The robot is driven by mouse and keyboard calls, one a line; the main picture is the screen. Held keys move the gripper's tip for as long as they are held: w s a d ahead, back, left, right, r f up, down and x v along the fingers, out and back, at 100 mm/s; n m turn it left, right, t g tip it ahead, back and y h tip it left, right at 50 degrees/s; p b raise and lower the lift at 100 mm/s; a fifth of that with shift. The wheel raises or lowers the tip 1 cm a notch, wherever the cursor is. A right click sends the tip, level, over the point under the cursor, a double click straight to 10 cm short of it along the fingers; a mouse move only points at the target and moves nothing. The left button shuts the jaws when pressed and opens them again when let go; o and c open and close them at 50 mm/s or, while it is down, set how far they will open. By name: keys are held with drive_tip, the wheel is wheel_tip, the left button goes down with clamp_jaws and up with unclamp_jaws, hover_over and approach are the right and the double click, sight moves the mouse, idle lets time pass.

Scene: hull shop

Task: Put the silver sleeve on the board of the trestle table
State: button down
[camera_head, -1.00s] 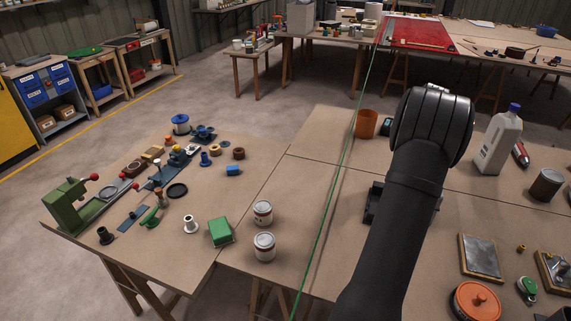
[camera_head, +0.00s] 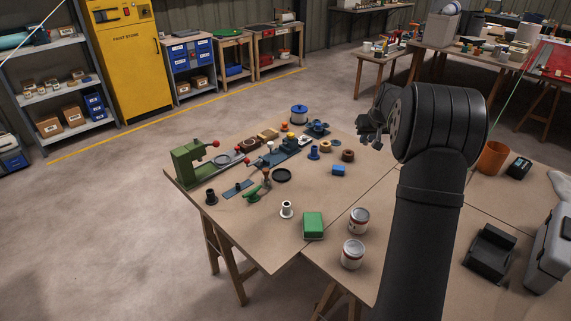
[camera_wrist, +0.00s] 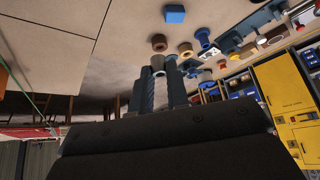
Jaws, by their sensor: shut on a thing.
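My gripper (camera_head: 370,138) is at the far edge of the near table in the head view, partly hidden by my own arm. In the wrist view my gripper (camera_wrist: 163,76) is shut on a small grey, silver-looking round piece, the silver sleeve (camera_wrist: 158,63). Only part of the sleeve shows between the fingertips. The wrist picture is upside down. The brown board of the trestle table (camera_head: 310,255) shows in the head view, with wooden legs below. The sleeve cannot be made out clearly in the head view.
A brown ring (camera_head: 348,155), a blue block (camera_head: 338,170), a blue flanged piece (camera_head: 313,152) and a white spool (camera_head: 287,209) stand on the board. A green box (camera_head: 313,224) and two cans (camera_head: 352,254) are nearer. A green machine (camera_head: 190,162) stands left. Bare board lies between them.

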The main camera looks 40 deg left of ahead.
drive_tip(key=s+a+n+g, duration=0.1)
drive_tip(key=s+a+n, duration=0.2)
drive_tip(key=s+a, duration=1.1)
drive_tip(key=n+g+y, duration=0.1)
drive_tip(key=n+g, duration=0.1)
drive_tip(key=n, duration=0.1)
hover_over(232, 197)
drive_tip(key=d, duration=0.3)
drive_tip(key=f, duration=1.7)
drive_tip(key=shift+w+a+f, duration=0.1)
drive_tip(key=shift+a+f, duration=0.1)
drive_tip(key=shift+f, duration=0.1)
drive_tip(key=shift+s+a+f, duration=0.25)
drive_tip(key=shift+a+f, duration=0.05)
drive_tip(key=shift+a, duration=0.05)
drive_tip(key=shift+f, duration=1.9)
drive_tip(key=shift+f, duration=0.15)
drive_tip(key=c, duration=1.4)
unclamp_jaws()
